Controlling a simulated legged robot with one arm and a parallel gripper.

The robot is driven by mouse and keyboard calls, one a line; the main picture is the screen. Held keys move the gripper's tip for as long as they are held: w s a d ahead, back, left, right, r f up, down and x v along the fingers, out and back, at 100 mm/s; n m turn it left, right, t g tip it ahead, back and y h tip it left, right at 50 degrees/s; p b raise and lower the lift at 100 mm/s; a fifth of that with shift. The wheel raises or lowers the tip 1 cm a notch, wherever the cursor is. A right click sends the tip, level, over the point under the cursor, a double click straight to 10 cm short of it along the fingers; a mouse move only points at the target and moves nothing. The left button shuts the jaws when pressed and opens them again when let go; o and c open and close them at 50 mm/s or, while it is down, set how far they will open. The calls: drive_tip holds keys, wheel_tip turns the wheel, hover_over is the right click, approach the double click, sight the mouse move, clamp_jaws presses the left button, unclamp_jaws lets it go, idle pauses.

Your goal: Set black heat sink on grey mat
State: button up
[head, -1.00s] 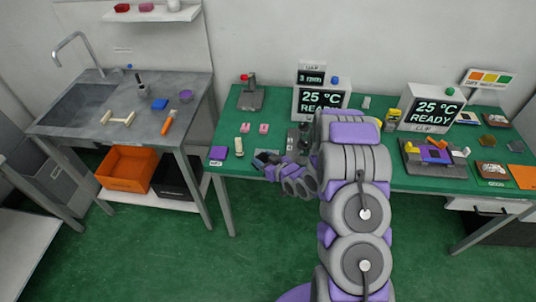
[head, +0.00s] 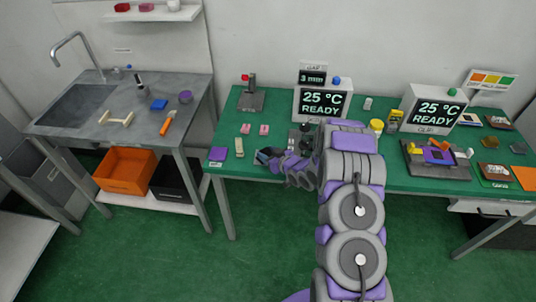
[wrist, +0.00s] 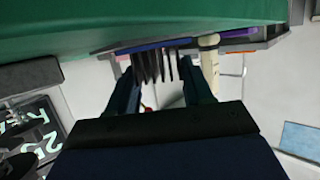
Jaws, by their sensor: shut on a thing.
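The black heat sink (wrist: 155,66) shows in the wrist view as a row of dark fins between my two fingers. My gripper (wrist: 160,82) is shut on it, with the heat sink close to the green table surface. Whether it touches the surface cannot be told. In the head view my gripper (head: 266,157) is low over the front left part of the green table, and the heat sink is too small to make out there. I cannot clearly make out the grey mat; my gripper and arm cover part of that area.
A display (head: 322,102) and a grey stand (head: 250,98) are farther back. The table's front edge is close below my gripper.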

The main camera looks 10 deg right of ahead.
drive_tip(key=shift+d, duration=0.1)
drive_tip(key=o, duration=1.1)
drive_tip(key=shift+d, duration=0.2)
drive_tip(key=shift+c, duration=0.2)
drive_tip(key=shift+a, duration=0.1)
drive_tip(key=s+d+r+m+g+h+p, duration=0.1)
drive_tip(key=s+d+r+g+h, duration=0.4)
drive_tip(key=s+r, duration=0.55)
drive_tip(key=s+d+r+m+g+h+p, duration=0.1)
drive_tip(key=s+d+r+m+g+h, duration=0.15)
drive_tip(key=s+d+r, duration=0.55)
drive_tip(key=s+a+r+g, duration=0.2)
drive_tip(key=s+a+r, duration=0.1)
drive_tip(key=s, duration=0.8)
drive_tip(key=s+a+r+m+g+y, duration=0.1)
drive_tip(key=s+a+r, duration=0.3)
drive_tip(key=s, duration=0.7)
drive_tip(key=s+a+r+m+g, duration=0.1)
drive_tip(key=s+a+r+g, duration=0.3)
drive_tip(key=s+a, duration=0.3)
drive_tip(key=s, duration=0.5)
drive_tip(key=shift+r, duration=0.15)
